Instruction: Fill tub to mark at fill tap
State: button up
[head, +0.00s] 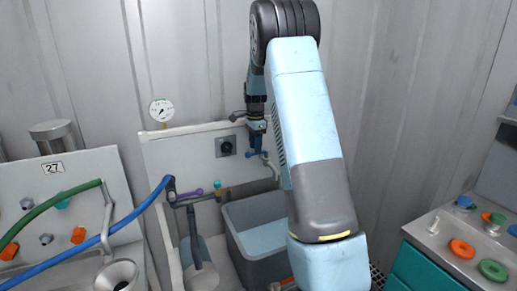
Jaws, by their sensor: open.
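A grey tub (240,247) stands in the bay below the pale back panel. Its inside shows a flat light-blue surface, which looks like water; no mark on the tub can be made out. A grey tap spout (271,167) comes from the panel above the tub's right part. My gripper (256,148) points down at the tap, by a blue handle (257,155). It is open, but the fingers are small and I cannot tell whether they touch the handle. My arm hides the tub's right side.
A blue hose (126,222) and a green hose (45,215) cross the left panel. A pressure gauge (162,111) stands above the back panel. A scoop-like grey tool (198,265) is left of the tub. A teal cabinet (425,268) with coloured rings on top stands at right.

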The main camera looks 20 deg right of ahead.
jog(key=shift+f, duration=0.95)
jog(key=shift+c, duration=0.4)
grip_shut()
